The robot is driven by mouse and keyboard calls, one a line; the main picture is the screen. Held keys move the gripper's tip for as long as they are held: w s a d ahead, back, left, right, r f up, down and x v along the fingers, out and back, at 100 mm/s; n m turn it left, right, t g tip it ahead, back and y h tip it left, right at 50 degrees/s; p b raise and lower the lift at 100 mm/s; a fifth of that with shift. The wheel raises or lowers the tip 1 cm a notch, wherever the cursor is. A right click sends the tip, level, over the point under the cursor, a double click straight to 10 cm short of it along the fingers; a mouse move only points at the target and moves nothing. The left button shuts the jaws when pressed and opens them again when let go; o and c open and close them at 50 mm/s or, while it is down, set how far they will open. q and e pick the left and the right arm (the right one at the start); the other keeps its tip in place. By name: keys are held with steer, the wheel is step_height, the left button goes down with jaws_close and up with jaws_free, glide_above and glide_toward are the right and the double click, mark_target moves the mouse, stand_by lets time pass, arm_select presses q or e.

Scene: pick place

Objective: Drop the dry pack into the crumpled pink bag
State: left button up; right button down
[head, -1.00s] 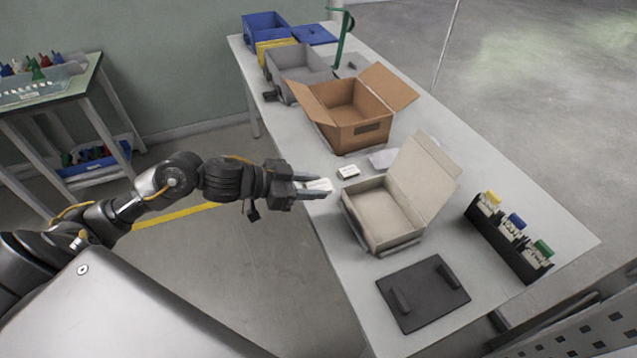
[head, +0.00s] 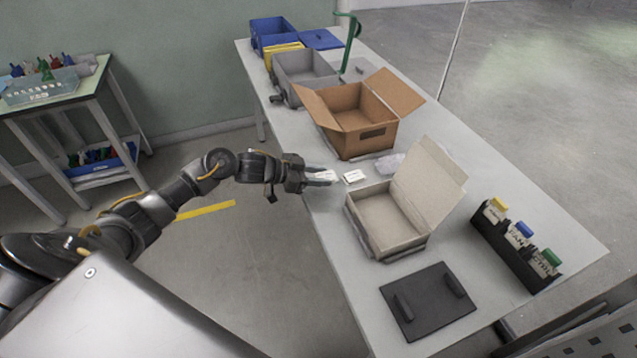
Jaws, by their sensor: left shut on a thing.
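My left gripper (head: 322,178) is at the left edge of the table, with its fingers pointing right. It is shut on a small white pack, taken to be the dry pack (head: 323,175), which is partly covered by the fingers. A second small white pack (head: 354,176) lies flat on the table just right of the fingertips. The crumpled bag (head: 388,163), pale pinkish and translucent, lies beyond it, between the brown carton and the open beige box, which partly hides it. My right gripper is out of view.
An open beige box (head: 359,225) stands right of the gripper, its lid raised. An open brown carton (head: 346,145) stands behind. A black plate with handles (head: 428,300) and a black rack of coloured-cap items (head: 512,255) are nearer. Grey and blue bins stand at the far end.

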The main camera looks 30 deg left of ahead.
mark_target(319, 189)
arm_select(q)
steer(key=shift+w+a+f, duration=0.1)
steer(key=shift+w+f, duration=0.1)
steer(key=shift+f, duration=0.1)
steer(key=shift+w+f+p, duration=0.2)
steer(key=shift+f+p, duration=0.15)
steer(key=shift+f, duration=1.35)
steer(key=o, duration=1)
steer(key=shift+c, duration=0.2)
steer(key=shift+f+b, duration=0.1)
steer(key=shift+b, duration=0.2)
steer(key=b+v, duration=0.1)
steer(key=v, duration=1)
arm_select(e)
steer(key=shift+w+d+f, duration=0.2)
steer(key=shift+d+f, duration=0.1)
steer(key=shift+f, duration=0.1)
